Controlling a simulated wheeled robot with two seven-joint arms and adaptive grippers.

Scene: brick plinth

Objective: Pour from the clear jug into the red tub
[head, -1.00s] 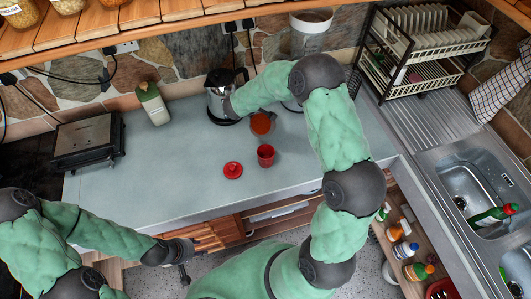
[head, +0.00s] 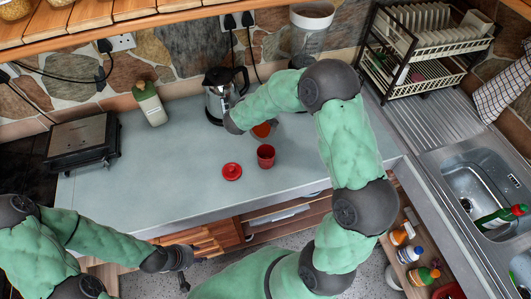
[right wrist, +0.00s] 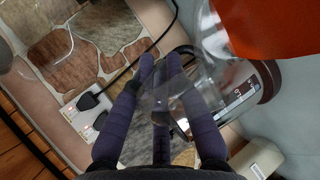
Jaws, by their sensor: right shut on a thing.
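The clear jug is partly hidden by my right forearm in the head view; its orange-red contents (head: 262,130) show just behind the red tub. In the right wrist view the see-through jug (right wrist: 205,75) lies across my right gripper (right wrist: 160,65), whose dark fingers are closed on it, with the orange-red contents filling the upper right. The red tub (head: 266,156) stands upright on the grey worktop. A red lid (head: 232,171) lies to its left. My left gripper (head: 190,266) is empty with its fingers apart, low in front of the worktop edge.
A steel kettle (head: 218,95) stands close behind my right wrist. A pale bottle with a green cap (head: 149,103) and a dark metal appliance (head: 84,142) stand at left. A dish rack (head: 425,55) and sink (head: 475,185) are at right. The worktop's left middle is clear.

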